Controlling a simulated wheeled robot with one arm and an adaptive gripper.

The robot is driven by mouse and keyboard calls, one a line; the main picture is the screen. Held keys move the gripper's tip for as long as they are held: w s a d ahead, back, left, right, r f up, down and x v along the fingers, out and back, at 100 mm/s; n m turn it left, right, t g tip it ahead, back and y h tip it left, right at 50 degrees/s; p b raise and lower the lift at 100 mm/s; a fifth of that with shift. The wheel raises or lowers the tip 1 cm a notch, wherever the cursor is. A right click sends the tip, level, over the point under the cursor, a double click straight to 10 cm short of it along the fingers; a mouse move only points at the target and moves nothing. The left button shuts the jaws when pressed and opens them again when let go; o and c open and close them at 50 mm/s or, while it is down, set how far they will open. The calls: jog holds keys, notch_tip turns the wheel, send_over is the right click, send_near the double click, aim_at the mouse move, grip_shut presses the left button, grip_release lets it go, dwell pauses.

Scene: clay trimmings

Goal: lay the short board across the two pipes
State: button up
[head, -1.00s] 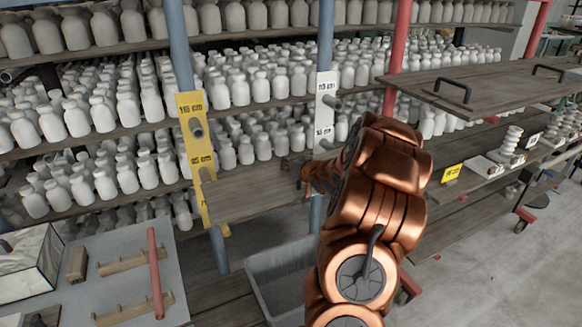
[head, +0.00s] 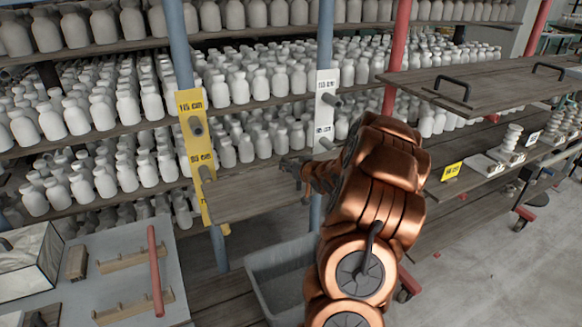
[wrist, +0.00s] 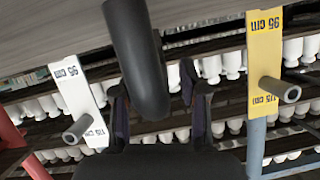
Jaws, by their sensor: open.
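The short grey-brown board (head: 262,196) spans between the blue posts near the height of the 95 cm marks. In the wrist view, which is upside down, the board (wrist: 50,35) fills the top, with its black handle (wrist: 138,60) close to the camera. My gripper (head: 287,164) is over the board; its open fingers (wrist: 157,100) are at the handle, not closed on it. Pipe stubs stick out by the yellow strip (head: 207,174) and the white strip (head: 326,143). The 115 cm stubs show above. Whether the board rests on the lower stubs cannot be told.
A long board with two handles (head: 490,80) lies at the upper right. A grey bin (head: 275,270) stands below the short board. Shelves of white bottles (head: 240,92) are behind. A table with a red rod (head: 155,268) is at the lower left.

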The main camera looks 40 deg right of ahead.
jog(key=shift+r, duration=0.35)
jog(key=b+v, duration=0.2)
jog(key=v, duration=1)
jog(key=shift+w, duration=0.1)
